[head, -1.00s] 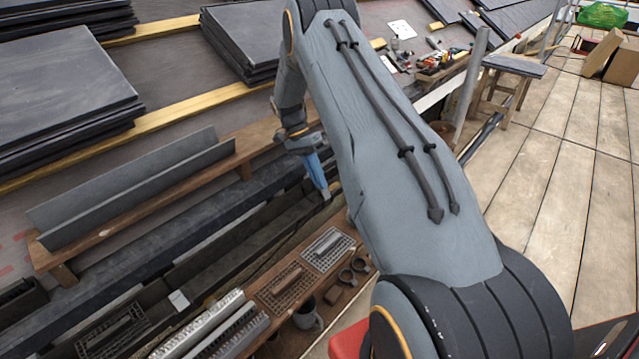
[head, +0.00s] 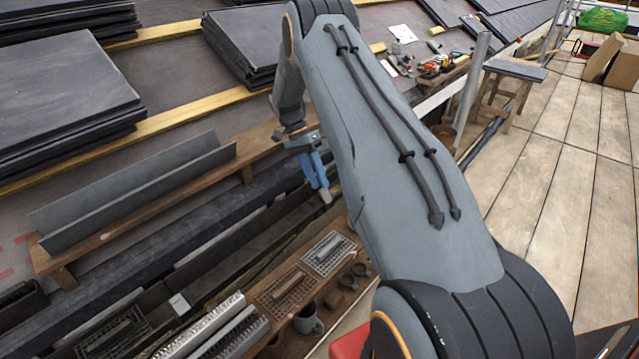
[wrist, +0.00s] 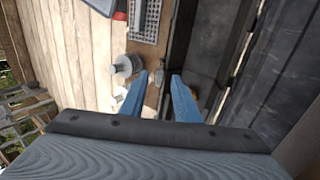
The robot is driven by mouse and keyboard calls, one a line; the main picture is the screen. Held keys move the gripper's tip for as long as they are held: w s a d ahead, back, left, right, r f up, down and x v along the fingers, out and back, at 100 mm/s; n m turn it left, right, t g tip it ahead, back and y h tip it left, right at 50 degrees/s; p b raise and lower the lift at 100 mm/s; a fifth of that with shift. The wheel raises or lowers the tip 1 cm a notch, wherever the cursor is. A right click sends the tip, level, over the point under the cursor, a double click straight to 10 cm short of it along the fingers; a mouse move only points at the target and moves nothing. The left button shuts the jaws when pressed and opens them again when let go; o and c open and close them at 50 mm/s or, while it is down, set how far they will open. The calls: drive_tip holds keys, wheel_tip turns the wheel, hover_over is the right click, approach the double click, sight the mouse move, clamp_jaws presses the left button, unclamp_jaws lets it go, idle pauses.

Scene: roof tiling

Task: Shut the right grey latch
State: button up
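My gripper (head: 325,192) has blue fingers and points down over the dark gutter (head: 243,222) in the head view. In the wrist view my gripper (wrist: 160,75) is open, its two fingertips apart with nothing clearly held between them. They are over the wooden plank (wrist: 155,92) and the near edge of the dark gutter (wrist: 207,45). I cannot clearly make out the right grey latch in either view. My arm covers the right end of the gutter in the head view.
A grey grate (head: 328,252), a brown grate (head: 286,290), dark rings (head: 352,279) and a grey mug (head: 309,318) sit on the near plank. An angled grey strip (head: 140,185) lies on the far plank. Slate stacks (head: 60,85) stand behind.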

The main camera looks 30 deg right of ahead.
drive_tip(key=v, duration=0.6)
